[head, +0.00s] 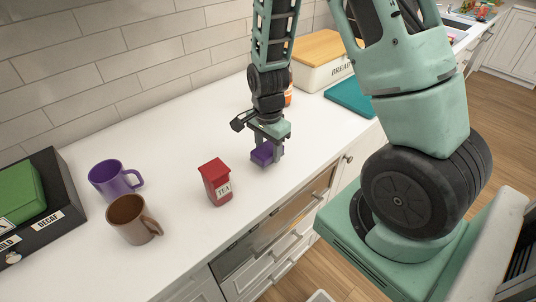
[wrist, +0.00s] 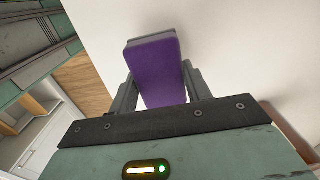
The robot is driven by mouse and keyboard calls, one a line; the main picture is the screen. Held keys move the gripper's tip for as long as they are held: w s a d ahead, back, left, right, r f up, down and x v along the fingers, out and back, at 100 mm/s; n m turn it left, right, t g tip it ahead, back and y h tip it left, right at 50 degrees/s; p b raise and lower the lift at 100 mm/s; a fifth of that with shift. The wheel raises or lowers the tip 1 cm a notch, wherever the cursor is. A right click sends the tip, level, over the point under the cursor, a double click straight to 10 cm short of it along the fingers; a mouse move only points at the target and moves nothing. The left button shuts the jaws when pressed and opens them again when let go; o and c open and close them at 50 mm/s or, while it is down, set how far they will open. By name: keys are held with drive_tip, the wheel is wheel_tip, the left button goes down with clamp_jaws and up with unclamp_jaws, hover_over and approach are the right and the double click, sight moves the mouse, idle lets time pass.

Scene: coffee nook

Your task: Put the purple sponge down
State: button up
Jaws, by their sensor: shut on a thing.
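The purple sponge (head: 264,153) is held between the fingers of my gripper (head: 268,155) over the white counter, right of the red tea container. In the wrist view the sponge (wrist: 155,70) sits between the two dark fingers of my gripper (wrist: 160,85), one finger on each side. The sponge is close to the white counter top (head: 190,140); I cannot tell whether it touches it.
The red tea container (head: 217,182) stands left of my gripper. A purple mug (head: 108,180), a brown mug (head: 130,219) and a black box (head: 55,205) are farther left. A bread box (head: 318,72), a teal board (head: 350,97) and an orange item (head: 288,95) are behind. Counter around the sponge is clear.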

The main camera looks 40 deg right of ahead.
sight(268, 156)
drive_tip(key=shift+f+p, duration=0.4)
drive_tip(key=shift+f, duration=1)
drive_tip(key=o, duration=0.9)
drive_tip(key=shift+f, duration=0.1)
drive_tip(key=shift+o, duration=0.2)
drive_tip(key=shift+f, duration=0.1)
wheel_tip(268, 156, up, 17)
drive_tip(key=b, duration=0.3)
drive_tip(key=s+a+r+n, duration=0.1)
drive_tip(key=s+a+n, duration=0.2)
drive_tip(key=a+n, duration=0.35)
drive_tip(key=s+a+n, duration=0.3)
drive_tip(key=a+n, duration=0.2)
drive_tip(key=a, duration=0.3)
drive_tip(key=s+a+n, duration=0.8)
drive_tip(key=s+n, duration=0.4)
drive_tip(key=n, duration=0.1)
drive_tip(key=shift+r+y, duration=0.2)
drive_tip(key=shift+y, duration=0.1)
